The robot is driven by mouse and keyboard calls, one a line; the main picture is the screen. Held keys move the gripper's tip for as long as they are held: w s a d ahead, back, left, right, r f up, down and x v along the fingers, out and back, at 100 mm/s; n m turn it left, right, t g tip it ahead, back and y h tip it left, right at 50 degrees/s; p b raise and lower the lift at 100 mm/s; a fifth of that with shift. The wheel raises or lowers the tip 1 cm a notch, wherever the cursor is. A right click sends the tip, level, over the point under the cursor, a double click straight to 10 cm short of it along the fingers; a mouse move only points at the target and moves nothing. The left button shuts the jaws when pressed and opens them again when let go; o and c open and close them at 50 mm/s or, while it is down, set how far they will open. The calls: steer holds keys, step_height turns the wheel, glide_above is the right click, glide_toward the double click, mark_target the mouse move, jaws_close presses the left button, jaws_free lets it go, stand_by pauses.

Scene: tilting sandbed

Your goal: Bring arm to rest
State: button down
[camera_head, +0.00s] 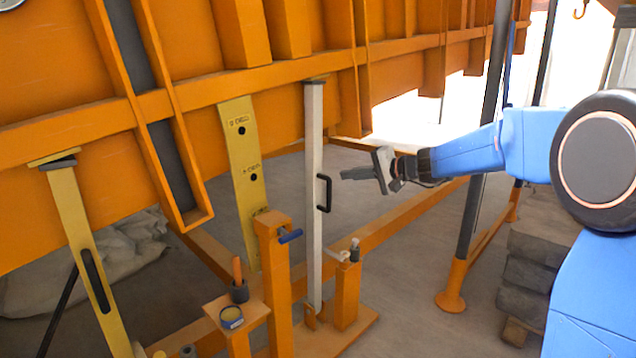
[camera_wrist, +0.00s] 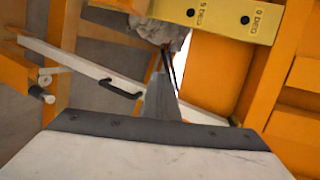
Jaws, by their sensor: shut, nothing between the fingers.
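My gripper (camera_head: 347,174) is at the end of my blue arm, which reaches in from the right in the head view. Its dark fingers are shut, with nothing between them, and point left. They are in the air just right of the black handle on the white prop bar (camera_head: 313,200), apart from it as far as I can tell. In the wrist view my gripper (camera_wrist: 160,82) shows as a grey wedge in the middle, with the white bar (camera_wrist: 75,70) running slantwise behind it.
The orange sandbed (camera_head: 60,130) spans the top left. A yellow plate (camera_head: 243,150) hangs from it, and a yellow strut (camera_head: 82,250) stands at left. Orange posts (camera_head: 275,290) rise near the white bar. A dark pole (camera_head: 478,190) and grey stacked blocks (camera_head: 530,265) stand at right.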

steer(key=s+d+f+n+g+h, duration=0.1)
steer(key=s+f+n+g+h, duration=0.1)
steer(key=s, duration=1.3)
steer(key=s+d+f+n+h, duration=0.1)
steer(key=s+d+f+h, duration=0.2)
steer(key=s, duration=0.8)
steer(key=s+d+f+n+g+h, duration=0.1)
steer(key=s+d+f+h, duration=0.2)
steer(key=s+d+f, duration=0.4)
steer(key=s+d+f+n+g+h, duration=0.1)
steer(key=s+d+f+h, duration=0.2)
steer(key=s, duration=1.4)
steer(key=d+f, duration=0.3)
steer(key=d, duration=0.1)
steer(key=shift+s+d+n+h, duration=0.25)
steer(key=shift+d+n+h, duration=0.05)
steer(key=shift+d, duration=0.05)
